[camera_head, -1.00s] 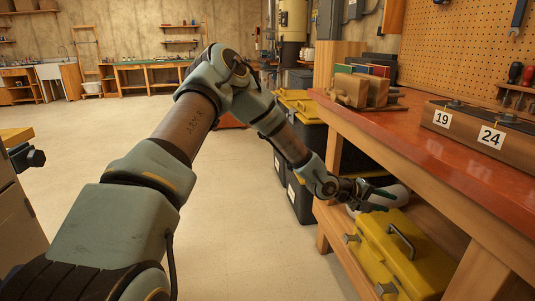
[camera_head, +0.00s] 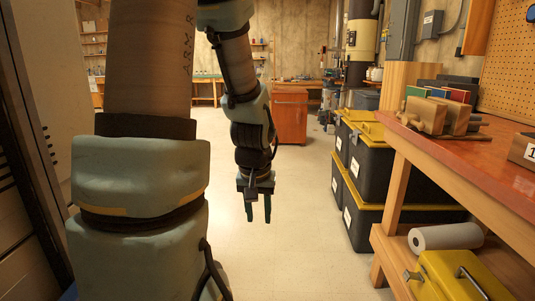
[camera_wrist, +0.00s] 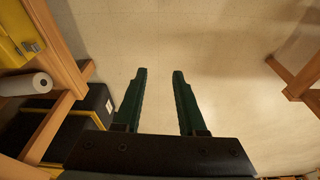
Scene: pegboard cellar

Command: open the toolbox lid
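The yellow toolbox (camera_head: 456,276) sits on the lower shelf of the workbench, at the bottom right of the head view, cut off by the frame edge. Its lid looks shut, with a grey handle on top and a metal latch on its left side. A corner of it with a latch also shows in the wrist view (camera_wrist: 14,32), at the upper left. My gripper (camera_head: 258,220) points down over open floor, well left of the toolbox. In the wrist view its two green fingers (camera_wrist: 158,72) are apart with nothing between them.
A white paper roll (camera_head: 446,237) lies beside the toolbox on the shelf. The workbench top (camera_head: 440,145) and its wooden legs overhang and frame the shelf. Stacked black bins with yellow lids (camera_head: 375,180) stand behind it. The floor (camera_head: 300,240) around my gripper is clear.

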